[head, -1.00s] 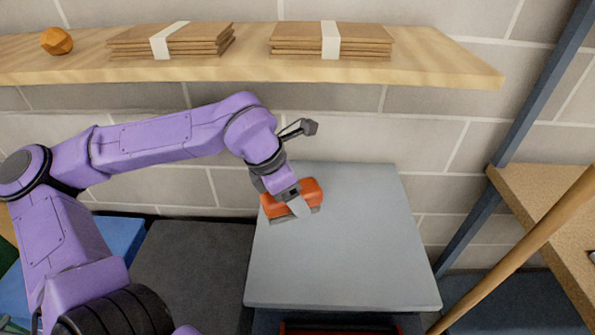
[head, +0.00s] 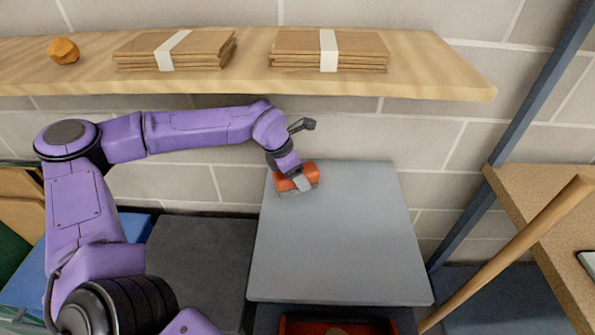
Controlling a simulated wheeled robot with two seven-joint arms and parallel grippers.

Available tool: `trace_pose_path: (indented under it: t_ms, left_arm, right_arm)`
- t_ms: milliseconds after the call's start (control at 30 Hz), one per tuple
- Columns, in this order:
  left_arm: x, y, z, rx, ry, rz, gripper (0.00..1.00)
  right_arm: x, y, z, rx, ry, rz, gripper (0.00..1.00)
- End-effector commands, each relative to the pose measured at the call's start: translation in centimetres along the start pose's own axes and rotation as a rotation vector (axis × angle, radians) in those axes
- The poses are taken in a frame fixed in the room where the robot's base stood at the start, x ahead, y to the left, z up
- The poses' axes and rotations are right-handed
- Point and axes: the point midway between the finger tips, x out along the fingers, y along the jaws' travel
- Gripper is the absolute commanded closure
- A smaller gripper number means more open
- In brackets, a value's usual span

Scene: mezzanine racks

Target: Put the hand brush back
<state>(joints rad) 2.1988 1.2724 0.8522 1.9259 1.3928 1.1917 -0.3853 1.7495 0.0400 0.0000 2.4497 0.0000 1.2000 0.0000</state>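The hand brush appears to be the orange-red block (head: 312,174) with a greyish underside, at the back left corner of the grey tabletop (head: 340,245). My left gripper (head: 301,184) reaches it from the left, pointing down, with a grey finger across its near face. The gripper looks shut on the brush; the far finger is hidden. I cannot tell whether the brush touches the tabletop or hangs just above it. My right gripper is not in view.
A wooden shelf (head: 440,75) above holds two banded cardboard stacks (head: 205,48) (head: 360,50) and an orange faceted lump (head: 64,51). A red bin (head: 295,326) sits low in front. A wooden pole (head: 510,250) and blue post (head: 520,125) stand right. Most of the tabletop is clear.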

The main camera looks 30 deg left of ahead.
Motion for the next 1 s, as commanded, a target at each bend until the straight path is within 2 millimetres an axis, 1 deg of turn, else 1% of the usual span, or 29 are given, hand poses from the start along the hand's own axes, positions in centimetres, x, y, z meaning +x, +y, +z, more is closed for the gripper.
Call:
trace_pose_path:
  t_ms: [33,367,400,433,467,700,767,867,1000]
  left_arm:
    - [0.0,0.2,0.1,-0.001,0.001,0.001,0.62]
    - [0.6,0.2,-0.1,-0.001,-0.002,0.001,0.62]
    - [0.5,0.2,-0.1,-0.001,-0.001,0.001,0.24]
    - [0.5,0.2,-0.1,-0.001,-0.001,0.001,0.14]
    - [0.5,0.2,-0.1,-0.001,-0.001,0.001,0.08]
    - [0.5,0.2,-0.1,-0.001,-0.001,0.001,0.08]
    - [0.2,0.2,0.1,-0.001,-0.001,0.001,0.08]
    - [-1.1,0.3,0.1,-0.003,-0.005,0.004,0.08]
    - [-4.1,0.3,0.1,-0.002,-0.007,0.004,0.08]
  right_arm:
    - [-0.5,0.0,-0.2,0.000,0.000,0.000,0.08]
    - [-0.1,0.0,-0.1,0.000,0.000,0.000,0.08]
    - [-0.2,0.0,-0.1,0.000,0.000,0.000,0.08]
    - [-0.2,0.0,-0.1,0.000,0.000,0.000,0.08]
    - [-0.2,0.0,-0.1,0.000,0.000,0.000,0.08]
    - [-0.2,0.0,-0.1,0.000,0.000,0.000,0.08]
    - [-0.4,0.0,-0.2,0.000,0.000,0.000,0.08]
    - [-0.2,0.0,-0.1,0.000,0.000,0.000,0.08]
    - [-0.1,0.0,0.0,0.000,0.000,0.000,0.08]
